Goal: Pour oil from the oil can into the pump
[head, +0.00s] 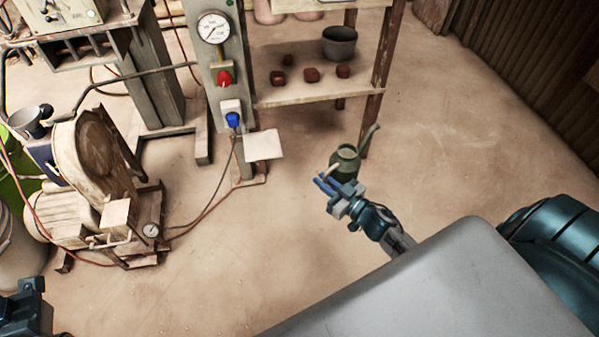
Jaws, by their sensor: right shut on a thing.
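The oil can (346,161) is a small dark green can with a long spout pointing up and to the right. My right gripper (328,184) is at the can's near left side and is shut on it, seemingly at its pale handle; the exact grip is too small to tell. The pump (92,165) stands on the floor at the left, with a large round worn housing. A grey funnel-like cup (27,122) sits at its upper left. The can is well to the right of the pump. Part of my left gripper (28,306) shows at the bottom left corner; its fingers are unclear.
A post with a gauge (213,29), red knob and blue switch stands between pump and can. A small plate (264,146) juts from it. A wooden shelf (318,92) holds a dark pot and reddish blocks. Red hoses (205,212) cross the floor. The middle floor is clear.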

